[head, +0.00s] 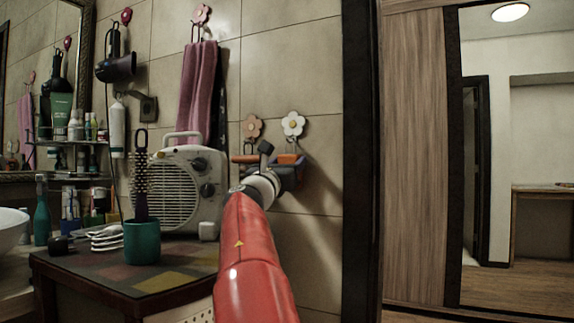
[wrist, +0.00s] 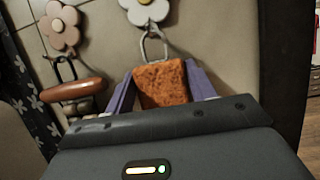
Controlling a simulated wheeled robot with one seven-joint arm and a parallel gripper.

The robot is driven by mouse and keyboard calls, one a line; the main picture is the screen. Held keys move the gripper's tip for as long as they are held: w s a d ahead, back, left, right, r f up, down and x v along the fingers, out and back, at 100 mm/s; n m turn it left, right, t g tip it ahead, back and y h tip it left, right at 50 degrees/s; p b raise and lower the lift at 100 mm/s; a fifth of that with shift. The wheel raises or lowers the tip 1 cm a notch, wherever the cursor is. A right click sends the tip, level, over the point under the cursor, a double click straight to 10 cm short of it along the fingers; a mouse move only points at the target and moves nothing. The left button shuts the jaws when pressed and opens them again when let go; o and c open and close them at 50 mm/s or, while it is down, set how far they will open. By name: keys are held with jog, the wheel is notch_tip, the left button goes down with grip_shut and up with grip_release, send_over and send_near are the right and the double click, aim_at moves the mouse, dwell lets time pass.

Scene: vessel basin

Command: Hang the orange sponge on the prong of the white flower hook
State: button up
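The orange sponge (wrist: 162,84) is between the two purple fingers of my gripper (wrist: 160,85) in the wrist view, with both fingers against its sides. Part of it shows in the head view (head: 289,158), just past my wrist. The white flower hook (head: 293,124) is on the tiled wall above it and also shows in the wrist view (wrist: 146,11). I cannot tell whether the prong passes through the sponge. The sponge's lower part is hidden by my gripper.
A peach flower hook (head: 252,127) to the left holds a brown-handled item (wrist: 72,90). A pink towel (head: 198,92) hangs further left. A heater (head: 180,187) and a teal cup (head: 142,242) stand on a small table. A dark door frame (head: 360,160) is to the right.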

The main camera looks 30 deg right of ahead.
jog(key=o, duration=0.4)
jog(key=b+v, duration=0.4)
jog(key=v, duration=0.4)
jog(key=s+d+f+m+g+y+p, duration=0.1)
jog(key=s+d+f+m+g+y, duration=0.1)
jog(key=s+d+f+m+y, duration=0.3)
jog(key=s+d+f+m+g, duration=0.1)
jog(key=d+f+m+g, duration=0.15)
jog(key=f, duration=0.55)
jog(key=s+a+f+m+g+y+p, duration=0.1)
jog(key=s+a+f+m+y, duration=0.3)
jog(key=f, duration=0.3)
jog(key=s+a+f+m+g+y+p, duration=0.1)
jog(key=s+a+f+m+y, duration=0.25)
jog(key=s+f, duration=0.4)
jog(key=s+a+f+m+y, duration=0.1)
jog(key=s+a+f+m, duration=0.2)
jog(key=s+a+f, duration=0.1)
jog(key=s+a+f+m+g+y, duration=0.1)
jog(key=s+a+f+m+y, duration=0.1)
jog(key=s+a+f+m, duration=0.2)
jog(key=s+a+f+m+g+y, duration=0.1)
jog(key=s+a+f+m+y, duration=0.1)
jog(key=s+a+f, duration=0.4)
jog(key=shift+s+f+m, duration=0.35)
jog(key=shift+f+m, duration=0.1)
jog(key=shift+m, duration=0.35)
